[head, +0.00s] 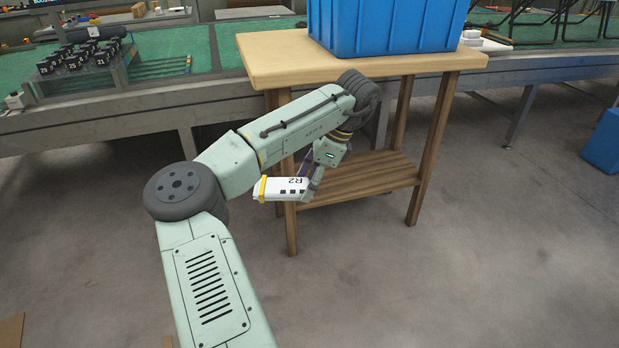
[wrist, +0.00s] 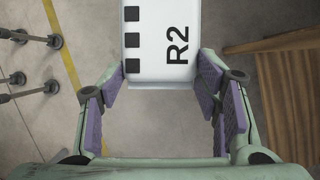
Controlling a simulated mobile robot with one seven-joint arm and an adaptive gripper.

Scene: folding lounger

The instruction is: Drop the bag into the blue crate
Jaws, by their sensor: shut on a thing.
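A white bag (head: 281,189) marked "R2" with black squares is held in my gripper (head: 308,186), in front of the wooden table's left side and below its top. In the wrist view the bag (wrist: 155,40) sits between the purple-padded fingers of my gripper (wrist: 160,85), which press on its two sides near its end. A blue crate (head: 385,27) stands on the wooden table (head: 275,60). Its top is cut off by the picture's upper edge, so its inside is hidden. The bag is outside the crate, lower and to its left.
The table has a lower wooden shelf (head: 360,178) and legs close to my gripper. Behind it runs a long green-topped workbench (head: 170,50) with a rack of black items (head: 85,57). Another blue box (head: 605,143) is on the floor at right. Open floor lies in front.

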